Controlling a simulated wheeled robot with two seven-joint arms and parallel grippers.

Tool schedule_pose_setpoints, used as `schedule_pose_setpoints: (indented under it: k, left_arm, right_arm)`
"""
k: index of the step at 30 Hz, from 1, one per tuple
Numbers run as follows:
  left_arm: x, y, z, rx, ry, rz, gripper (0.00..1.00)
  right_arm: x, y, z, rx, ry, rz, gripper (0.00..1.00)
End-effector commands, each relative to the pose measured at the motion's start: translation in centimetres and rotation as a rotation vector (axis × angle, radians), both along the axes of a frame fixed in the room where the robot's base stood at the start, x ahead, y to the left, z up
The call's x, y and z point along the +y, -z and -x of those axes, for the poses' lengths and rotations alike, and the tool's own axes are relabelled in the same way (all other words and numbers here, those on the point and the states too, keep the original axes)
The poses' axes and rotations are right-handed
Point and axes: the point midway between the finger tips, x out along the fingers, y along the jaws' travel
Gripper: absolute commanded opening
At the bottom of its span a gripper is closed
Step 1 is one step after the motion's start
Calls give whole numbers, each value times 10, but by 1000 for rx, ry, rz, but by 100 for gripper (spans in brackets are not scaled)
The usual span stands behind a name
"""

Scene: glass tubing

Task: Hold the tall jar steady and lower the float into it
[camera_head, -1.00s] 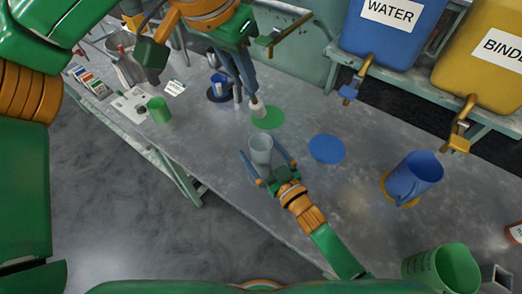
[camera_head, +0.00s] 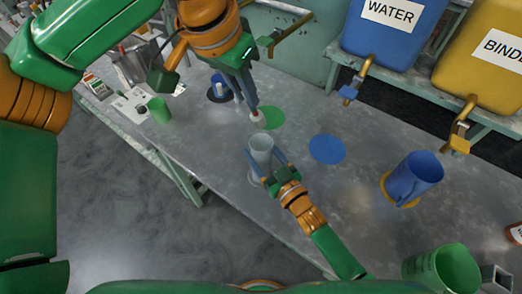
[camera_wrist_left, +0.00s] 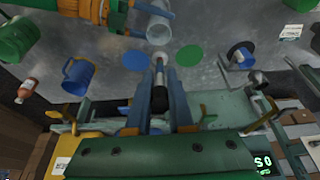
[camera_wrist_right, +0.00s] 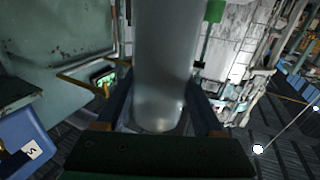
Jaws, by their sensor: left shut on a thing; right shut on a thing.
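The tall jar (camera_head: 261,149) is a translucent grey cylinder, upright on the table; it also shows in the left wrist view (camera_wrist_left: 159,28). My right gripper (camera_head: 266,166) is shut on the jar, with a finger on each side; the jar fills the right wrist view (camera_wrist_right: 165,65). The float's upper part is hidden between the fingers.
A green disc (camera_head: 271,118) and a blue disc (camera_head: 326,149) lie flat beside the jar. A blue pitcher (camera_head: 412,177) stands to the right, a green jug (camera_head: 442,267) nearer. A green cup (camera_head: 158,110) stands left. Water (camera_head: 392,30) and binder (camera_head: 485,60) tanks stand behind.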

Motion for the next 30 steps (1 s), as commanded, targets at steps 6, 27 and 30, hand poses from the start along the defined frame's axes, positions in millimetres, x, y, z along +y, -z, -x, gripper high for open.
schedule_pose_setpoints:
  k: [6, 27, 30]
  left_arm:
    - [0, 16, 0, 1, 1, -1, 0]
    - [0, 65, 0, 1, 0, -1, 0]
    - [0, 72, 0, 1, 1, 0, 0]
  right_arm:
    - [0, 0, 0, 1, 0, 0, 8]
    - [0, 0, 0, 1, 0, 1, 8]
    - [0, 0, 0, 1, 0, 1, 8]
